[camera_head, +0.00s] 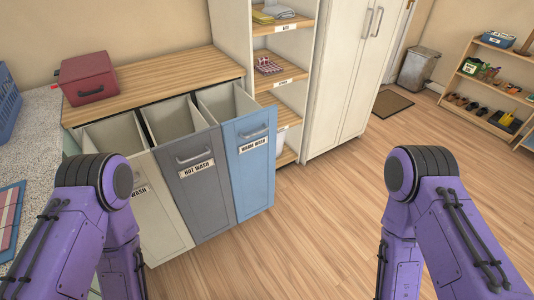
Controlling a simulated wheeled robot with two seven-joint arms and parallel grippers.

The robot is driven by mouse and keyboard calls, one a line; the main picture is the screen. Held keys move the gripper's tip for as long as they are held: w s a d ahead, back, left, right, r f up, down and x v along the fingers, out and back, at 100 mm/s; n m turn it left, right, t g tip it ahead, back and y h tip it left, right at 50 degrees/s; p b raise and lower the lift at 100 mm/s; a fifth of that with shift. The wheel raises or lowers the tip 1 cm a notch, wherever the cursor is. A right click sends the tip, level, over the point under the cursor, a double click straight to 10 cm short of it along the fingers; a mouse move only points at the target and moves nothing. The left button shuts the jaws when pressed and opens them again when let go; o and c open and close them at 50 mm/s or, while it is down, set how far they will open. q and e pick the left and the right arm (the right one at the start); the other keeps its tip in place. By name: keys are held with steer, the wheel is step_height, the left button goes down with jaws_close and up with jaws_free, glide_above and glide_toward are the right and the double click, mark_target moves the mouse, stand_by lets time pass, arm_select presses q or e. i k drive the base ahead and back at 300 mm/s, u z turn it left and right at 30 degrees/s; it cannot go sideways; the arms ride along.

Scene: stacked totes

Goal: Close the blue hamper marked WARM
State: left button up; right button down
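The blue hamper (253,165) is the rightmost of three tilt-out hampers under the wooden counter. Its label reads WARM WASH, and it has a metal handle (254,132) near its top edge. It is tilted out, with its open top showing. The grey hamper (199,190), marked HOT WASH, stands open beside it on the left. My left arm is at the lower left, in front of the pale hamper. My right arm is at the lower right over open floor. Both arms are bent down and neither gripper shows. Neither arm touches the blue hamper.
The pale hamper (162,215) at the left is also open, its label partly hidden by my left arm. A dark red box (88,78) sits on the wooden counter (165,78). Open shelves (283,84) and a tall white cabinet stand right of the hampers. The floor (325,215) ahead is clear.

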mark_target(249, 129)
steer(key=z, duration=0.65)
steer(key=i, duration=0.85)
steer(key=u, duration=1.6)
